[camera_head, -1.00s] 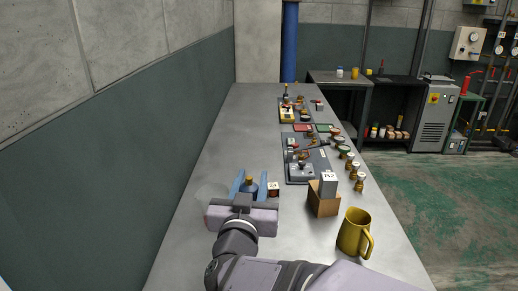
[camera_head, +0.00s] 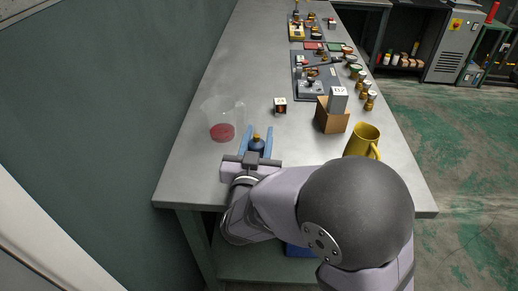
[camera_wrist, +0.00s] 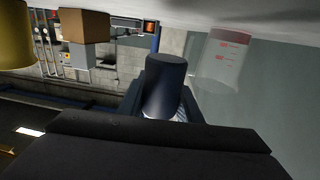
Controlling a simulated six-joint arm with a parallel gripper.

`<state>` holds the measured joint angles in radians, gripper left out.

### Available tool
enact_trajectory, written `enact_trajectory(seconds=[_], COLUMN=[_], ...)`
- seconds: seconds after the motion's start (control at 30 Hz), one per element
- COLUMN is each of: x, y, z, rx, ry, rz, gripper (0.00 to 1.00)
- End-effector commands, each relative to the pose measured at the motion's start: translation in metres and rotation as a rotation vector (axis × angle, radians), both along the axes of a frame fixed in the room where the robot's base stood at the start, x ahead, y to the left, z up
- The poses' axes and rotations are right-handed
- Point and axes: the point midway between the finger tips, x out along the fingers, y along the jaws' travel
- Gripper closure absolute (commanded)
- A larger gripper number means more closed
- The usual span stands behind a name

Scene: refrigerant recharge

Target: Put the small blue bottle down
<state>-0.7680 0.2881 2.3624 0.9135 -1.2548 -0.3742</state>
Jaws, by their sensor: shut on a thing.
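In the wrist view, which looks upside down, the dark bottle body (camera_wrist: 165,85) fills the middle between the fingers. There its base appears apart from the pale tabletop (camera_wrist: 190,10), with a gap. The head view does not show the gap under the bottle.
A clear beaker with a red bottom (camera_head: 222,131) stands left of the bottle. A brown block (camera_head: 331,119), a grey labelled box (camera_head: 338,99) and a yellow mug (camera_head: 360,141) stand to the right. The tabletop (camera_head: 215,170) is bare at front left.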

Motion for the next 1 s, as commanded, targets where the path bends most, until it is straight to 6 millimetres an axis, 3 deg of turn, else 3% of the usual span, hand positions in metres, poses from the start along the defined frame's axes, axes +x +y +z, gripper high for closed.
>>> enact_trajectory(seconds=[0.23, 0.53, 1.0], x=[0.0, 0.0, 0.0], y=[0.0, 0.0, 0.0], z=[-0.005, -0.035, -0.042], rx=[0.0, -0.003, 0.0], ry=[-0.001, 0.001, -0.001], rz=[0.0, 0.0, 0.0], gripper=[0.97, 0.97, 0.97])
